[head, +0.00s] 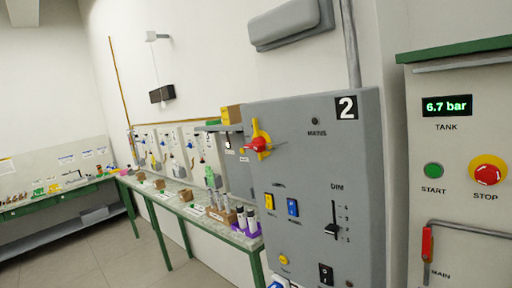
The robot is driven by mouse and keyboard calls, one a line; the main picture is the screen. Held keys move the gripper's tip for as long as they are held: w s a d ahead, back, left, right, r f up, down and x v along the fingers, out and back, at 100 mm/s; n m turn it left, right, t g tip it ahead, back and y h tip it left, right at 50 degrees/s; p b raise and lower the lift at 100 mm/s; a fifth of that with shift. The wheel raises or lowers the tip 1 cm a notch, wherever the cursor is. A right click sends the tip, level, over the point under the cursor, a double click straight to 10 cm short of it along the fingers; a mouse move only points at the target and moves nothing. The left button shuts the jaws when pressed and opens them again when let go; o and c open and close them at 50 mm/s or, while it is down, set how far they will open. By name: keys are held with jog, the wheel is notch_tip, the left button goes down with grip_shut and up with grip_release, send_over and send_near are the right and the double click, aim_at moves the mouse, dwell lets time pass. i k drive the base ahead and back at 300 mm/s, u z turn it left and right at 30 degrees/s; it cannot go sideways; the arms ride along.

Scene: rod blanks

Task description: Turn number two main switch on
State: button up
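The grey control panel marked 2 (345,165) fills the middle of the head view, tilted in the picture. A rotary switch with a red handle (256,145) on a yellow plate (262,132) is at its upper left. The red handle lies roughly sideways; I cannot read any on or off marks. A small round lamp (315,121) above the label MAINS looks dark. My gripper is not in view.
Lower on the panel are yellow (269,201) and blue (292,207) rockers, a DIM slider (333,229) and a black switch (326,274). A tank panel (455,150) stands at right. A green-legged bench (190,208) runs along the left wall; the floor (100,260) is clear.

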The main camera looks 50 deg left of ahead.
aim_at(258, 145)
jog(key=z, duration=1.9)
jog(key=k, duration=1.5)
jog(key=u, duration=1.45)
jog(key=i, duration=1)
